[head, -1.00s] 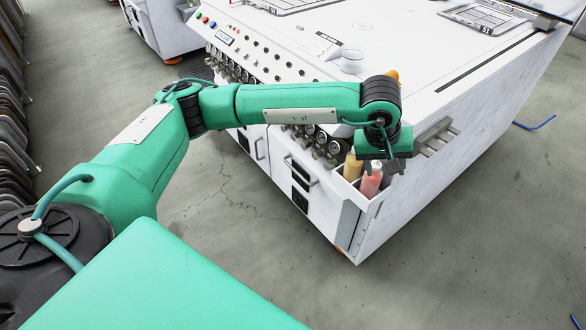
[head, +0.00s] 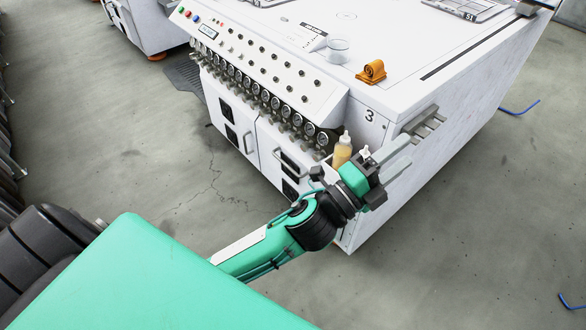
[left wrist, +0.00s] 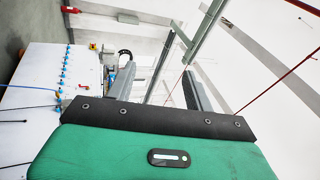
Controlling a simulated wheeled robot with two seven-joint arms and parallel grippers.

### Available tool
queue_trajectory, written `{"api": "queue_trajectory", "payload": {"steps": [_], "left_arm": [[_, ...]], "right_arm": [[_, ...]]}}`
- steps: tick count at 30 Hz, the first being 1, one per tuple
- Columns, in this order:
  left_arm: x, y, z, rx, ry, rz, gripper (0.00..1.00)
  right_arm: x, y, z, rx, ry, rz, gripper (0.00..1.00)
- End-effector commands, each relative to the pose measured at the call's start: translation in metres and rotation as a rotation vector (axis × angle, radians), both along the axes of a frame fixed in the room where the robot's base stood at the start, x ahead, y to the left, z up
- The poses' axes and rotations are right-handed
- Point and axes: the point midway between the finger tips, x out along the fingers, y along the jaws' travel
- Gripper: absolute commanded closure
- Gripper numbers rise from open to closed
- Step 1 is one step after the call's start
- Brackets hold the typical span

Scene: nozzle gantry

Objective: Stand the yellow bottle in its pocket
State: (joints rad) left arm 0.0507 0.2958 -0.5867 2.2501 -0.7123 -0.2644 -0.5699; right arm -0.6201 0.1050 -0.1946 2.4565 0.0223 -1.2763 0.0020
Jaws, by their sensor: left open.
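The yellow bottle (head: 342,151) stands upright, its white cap up, in the white holder at the near corner of the machine. Its lower part is hidden by the holder and my arm. A second white nozzle tip (head: 365,152) shows just right of it; that bottle's body is hidden behind my left gripper. My left gripper (head: 408,152) is open, in front and to the right of the bottles, fingers pointing right and upward, apart from the yellow bottle. In the left wrist view its two grey fingers (left wrist: 160,78) are spread with nothing between them. My right gripper is out of view.
The white machine (head: 400,95) has a front panel with several gauges (head: 285,108) and knobs. Floor at right is mostly clear.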

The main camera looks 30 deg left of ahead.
Motion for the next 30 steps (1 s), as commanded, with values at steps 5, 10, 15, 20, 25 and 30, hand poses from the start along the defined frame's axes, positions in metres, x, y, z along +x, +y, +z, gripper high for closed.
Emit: {"api": "queue_trajectory", "payload": {"steps": [5, 10, 15, 20, 25, 30], "left_arm": [[-0.009, 0.063, -0.091, -0.359, 0.539, 0.16, 0.47], [-0.062, 0.107, -0.185, -0.679, 1.025, 0.344, 0.47], [-0.137, 0.128, -0.25, -0.922, 1.408, 0.529, 0.47], [-0.185, 0.134, -0.275, -1.037, 1.603, 0.64, 0.47], [-0.198, 0.135, -0.28, -1.067, 1.655, 0.672, 0.47], [-0.197, 0.135, -0.28, -1.065, 1.653, 0.671, 0.47]], "right_arm": [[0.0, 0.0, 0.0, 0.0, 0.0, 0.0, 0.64], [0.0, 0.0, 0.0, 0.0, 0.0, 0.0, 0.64], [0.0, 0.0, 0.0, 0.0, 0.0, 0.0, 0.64], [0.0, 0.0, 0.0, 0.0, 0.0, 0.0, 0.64], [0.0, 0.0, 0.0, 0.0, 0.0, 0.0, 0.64], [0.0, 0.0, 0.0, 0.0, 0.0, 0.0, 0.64]]}}
